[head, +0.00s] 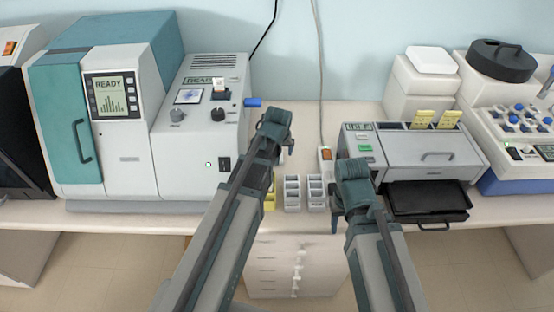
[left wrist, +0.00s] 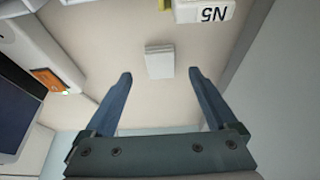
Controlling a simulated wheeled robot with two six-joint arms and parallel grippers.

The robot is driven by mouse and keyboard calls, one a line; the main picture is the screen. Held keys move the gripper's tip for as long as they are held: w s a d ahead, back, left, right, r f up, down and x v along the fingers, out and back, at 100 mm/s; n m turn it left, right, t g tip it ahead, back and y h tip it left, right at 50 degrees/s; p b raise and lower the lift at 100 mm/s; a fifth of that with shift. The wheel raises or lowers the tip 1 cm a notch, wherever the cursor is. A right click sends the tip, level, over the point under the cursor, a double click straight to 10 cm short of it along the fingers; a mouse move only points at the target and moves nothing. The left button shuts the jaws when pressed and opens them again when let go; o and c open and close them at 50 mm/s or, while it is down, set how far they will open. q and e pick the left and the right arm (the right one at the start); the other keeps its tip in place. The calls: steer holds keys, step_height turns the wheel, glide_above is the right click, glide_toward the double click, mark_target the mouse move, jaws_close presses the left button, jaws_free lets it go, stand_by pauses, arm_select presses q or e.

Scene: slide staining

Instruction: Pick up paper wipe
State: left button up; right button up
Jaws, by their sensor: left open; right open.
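A small white folded pad, which looks like the paper wipe (left wrist: 159,62), lies flat on the pale bench top in the left wrist view. My left gripper (left wrist: 158,74) is open, with one finger to each side of the wipe in the picture; I see no contact. In the head view my left arm's end is over the bench, its fingers mostly hidden by the wrist. I cannot make out the wipe there. My right gripper (head: 334,218) is low at the bench's front edge, left of the printer-like machine, mostly hidden by its own wrist.
White slotted racks (head: 292,190) stand between my arms. A large teal and white machine (head: 120,150) is on the left; a grey machine with a black tray (head: 428,200) is on the right.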

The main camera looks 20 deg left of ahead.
arm_select(q)
steer(key=b+x, duration=0.4)
steer(key=x, duration=0.1)
steer(key=shift+s, duration=0.15)
steer(key=c, duration=1.4)
steer(key=shift+r, duration=0.1)
step_height(320, 180, up, 10)
steer(key=p, duration=1)
